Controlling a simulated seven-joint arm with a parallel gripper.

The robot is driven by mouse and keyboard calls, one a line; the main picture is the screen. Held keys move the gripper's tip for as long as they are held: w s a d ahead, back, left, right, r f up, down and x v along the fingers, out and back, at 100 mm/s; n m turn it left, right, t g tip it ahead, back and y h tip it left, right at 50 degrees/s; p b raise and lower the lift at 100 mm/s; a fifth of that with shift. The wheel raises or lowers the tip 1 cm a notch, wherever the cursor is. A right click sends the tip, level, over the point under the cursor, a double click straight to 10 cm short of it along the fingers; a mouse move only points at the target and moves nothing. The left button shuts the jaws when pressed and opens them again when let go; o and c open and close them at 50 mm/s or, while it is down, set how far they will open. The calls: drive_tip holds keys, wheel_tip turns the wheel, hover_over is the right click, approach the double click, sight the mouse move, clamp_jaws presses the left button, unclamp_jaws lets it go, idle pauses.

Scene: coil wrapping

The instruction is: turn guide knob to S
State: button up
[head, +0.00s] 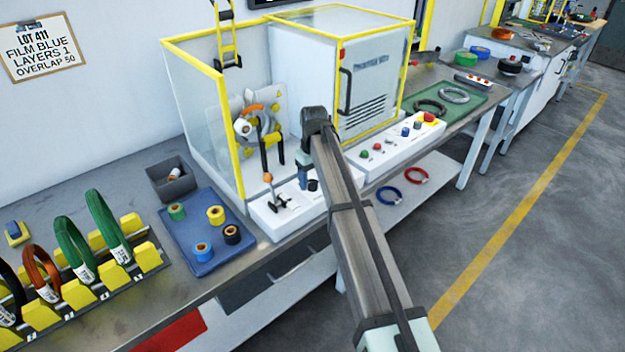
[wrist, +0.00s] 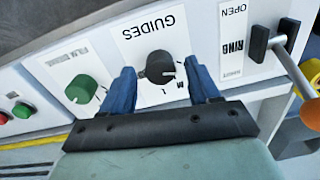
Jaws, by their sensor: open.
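The guide knob (wrist: 160,67) is a round black knob on a white panel plate marked GUIDES, upside down in the wrist view. A white pointer mark shows on its right side there. Letters L and M show by the knob's lower edge; I cannot make out an S. My gripper (wrist: 159,75) is open, with one blue finger on each side of the knob. Whether the fingers touch it I cannot tell. In the head view my gripper (head: 305,178) is down at the white control panel (head: 283,223), mostly hidden by my arm.
A green knob (wrist: 82,89) sits left of the guide knob in the wrist view. The ring lever (wrist: 293,70), with an orange ball, stands close on the right. A yellow-framed enclosure (head: 222,130) rises behind the panel. A blue tray (head: 205,257) with tape rolls lies to the left.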

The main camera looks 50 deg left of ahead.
sight(313, 181)
wheel_tip(313, 181, up, 13)
drive_tip(key=shift+w, duration=0.15)
idle(0.4)
idle(0.4)
